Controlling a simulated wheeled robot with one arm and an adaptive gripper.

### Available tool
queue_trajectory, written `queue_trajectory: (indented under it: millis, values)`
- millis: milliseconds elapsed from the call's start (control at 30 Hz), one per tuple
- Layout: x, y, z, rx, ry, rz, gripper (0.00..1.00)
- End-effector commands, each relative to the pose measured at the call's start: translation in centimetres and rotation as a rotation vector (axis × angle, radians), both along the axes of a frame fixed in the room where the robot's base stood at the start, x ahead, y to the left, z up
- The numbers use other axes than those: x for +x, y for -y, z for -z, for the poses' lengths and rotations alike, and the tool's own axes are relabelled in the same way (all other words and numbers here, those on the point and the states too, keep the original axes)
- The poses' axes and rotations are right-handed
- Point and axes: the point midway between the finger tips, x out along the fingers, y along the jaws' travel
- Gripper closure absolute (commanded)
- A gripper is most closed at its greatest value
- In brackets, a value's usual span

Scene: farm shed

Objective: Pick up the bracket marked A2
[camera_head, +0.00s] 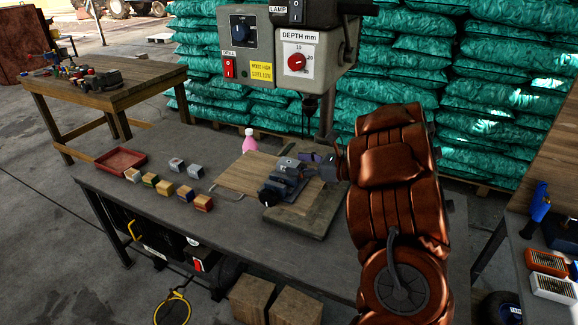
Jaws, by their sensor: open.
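Several small blocks stand on the grey workbench beside the red tray. Two are greyish, one block (176,164) behind and another grey block (195,171) to its right. The others are tan with coloured sides, in a slanting row from a pale block (132,175) to a tan and red block (203,203). Any markings are too small to read, so I cannot tell which piece is the A2 bracket. My gripper (310,158) shows small and dark at the end of my copper-coloured arm, near the vise and right of the blocks. It is open, and its fingertips are hard to make out.
A dark vise (283,188) sits on the drill press base, beside a wooden board (248,174). A pink bottle (250,141) stands behind. The red tray (120,161) lies at the bench's left. The drill press control box (246,50) hangs above. Bare bench lies in front of the blocks.

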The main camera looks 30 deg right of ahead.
Motion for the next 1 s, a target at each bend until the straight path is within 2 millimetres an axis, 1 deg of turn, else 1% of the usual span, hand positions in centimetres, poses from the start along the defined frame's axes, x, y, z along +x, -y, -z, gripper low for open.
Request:
queue_trajectory:
  millis: [100, 200, 500, 1000]
  values:
    - [1.0, -0.6, 0.2, 0.000, -0.002, -0.002, 0.27]
    - [1.5, -0.9, 0.3, 0.001, -0.001, -0.001, 0.27]
    - [1.6, -1.0, 0.4, 0.001, 0.000, 0.000, 0.28]
    - [1.6, -1.0, 0.4, 0.001, 0.000, 0.000, 0.80]
